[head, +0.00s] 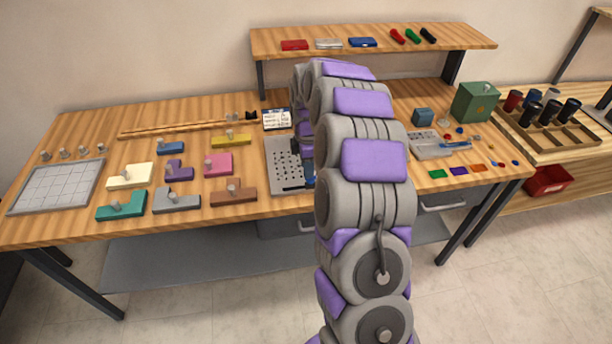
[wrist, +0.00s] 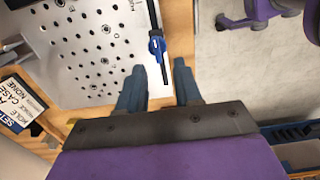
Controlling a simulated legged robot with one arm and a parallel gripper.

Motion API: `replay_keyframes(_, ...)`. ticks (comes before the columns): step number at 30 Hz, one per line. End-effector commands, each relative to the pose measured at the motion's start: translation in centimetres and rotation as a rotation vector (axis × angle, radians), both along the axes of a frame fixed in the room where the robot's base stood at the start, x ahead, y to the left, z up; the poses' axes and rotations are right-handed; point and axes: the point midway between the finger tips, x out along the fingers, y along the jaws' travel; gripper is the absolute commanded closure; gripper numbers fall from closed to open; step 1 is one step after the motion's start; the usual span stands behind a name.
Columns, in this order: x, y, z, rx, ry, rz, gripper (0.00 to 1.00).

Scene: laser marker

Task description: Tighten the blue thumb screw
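The blue thumb screw (wrist: 157,46) sits on a thin black bar (wrist: 153,15) at the edge of the perforated grey plate (wrist: 85,50) in the wrist view. My gripper (wrist: 158,68) is open, with one finger on each side of the line of the bar. The fingertips are just short of the screw, and nothing is seen between them except the bar's end. Whether they touch the screw cannot be told. In the head view the perforated plate (head: 283,160) lies mid-table, and my arm hides its right part and most of my gripper.
A printed card (wrist: 18,103) lies beside the plate. Coloured blocks with knobs, such as the brown block (head: 233,192), fill the table's left side. A grey tray (head: 440,147) and a green box (head: 475,102) are on the right. A shelf (head: 270,42) stands behind.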

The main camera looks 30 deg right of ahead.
Motion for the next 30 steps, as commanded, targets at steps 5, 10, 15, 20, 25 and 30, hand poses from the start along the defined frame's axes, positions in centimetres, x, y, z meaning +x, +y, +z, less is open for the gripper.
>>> replay_keyframes(5,0.0,-0.2,-2.5,0.001,0.001,-0.002,0.66)
replay_keyframes(10,-0.1,0.5,-3.2,-0.005,0.002,-0.001,0.66)
replay_keyframes(15,-0.1,0.8,-3.1,-0.01,0.002,-0.001,0.66)
replay_keyframes(20,0.0,0.3,-3.2,-0.003,0.001,-0.001,0.72)
replay_keyframes(25,0.0,-0.1,-3.3,0.001,0.0,-0.002,0.88)
replay_keyframes(30,0.0,0.1,-3.2,-0.002,0.0,-0.002,1.0)
